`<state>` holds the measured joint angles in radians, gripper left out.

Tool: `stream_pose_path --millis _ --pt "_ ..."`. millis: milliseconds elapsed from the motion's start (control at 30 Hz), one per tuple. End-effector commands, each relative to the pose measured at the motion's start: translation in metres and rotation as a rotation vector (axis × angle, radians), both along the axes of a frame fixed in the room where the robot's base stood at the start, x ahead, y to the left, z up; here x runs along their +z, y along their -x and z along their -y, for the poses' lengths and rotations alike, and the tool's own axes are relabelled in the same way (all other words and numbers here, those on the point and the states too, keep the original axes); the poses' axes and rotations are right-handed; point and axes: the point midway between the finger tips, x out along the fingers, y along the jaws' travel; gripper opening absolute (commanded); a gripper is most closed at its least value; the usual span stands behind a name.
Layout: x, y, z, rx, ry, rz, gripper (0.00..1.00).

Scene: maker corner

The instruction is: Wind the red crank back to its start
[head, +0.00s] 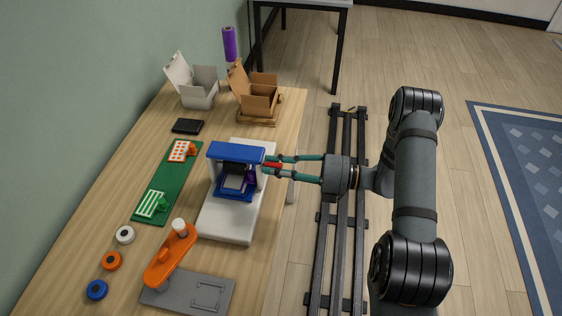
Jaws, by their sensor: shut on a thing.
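The red crank (271,165) is on the right side of a small machine with a blue top (236,152) and a white base (229,221). My gripper (271,167) reaches in from the right, with its teal fingers around the crank. It is shut on the crank. The fingers hide part of the crank, so its exact angle cannot be told. Inside the machine's frame there is a blue tray-like part (234,190) with a dark piece above it.
An orange lever-like tool (171,257) on a grey plate (190,293) stands in front. A green board (165,190) lies left of the machine. Open boxes, white (199,90) and brown (257,98), stand at the back. Blue, orange and white rings lie front left.

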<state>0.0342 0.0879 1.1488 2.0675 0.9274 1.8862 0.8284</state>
Motion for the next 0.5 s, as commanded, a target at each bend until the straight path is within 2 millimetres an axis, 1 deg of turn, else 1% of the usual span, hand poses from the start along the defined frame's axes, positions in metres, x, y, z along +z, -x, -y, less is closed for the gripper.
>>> stream_pose_path --millis 33,500 --pt "0.0054 -0.0045 0.0 -0.013 -0.007 -0.004 0.0" --pt "0.0049 -0.0046 -0.0005 -0.013 -0.009 -0.029 0.0"
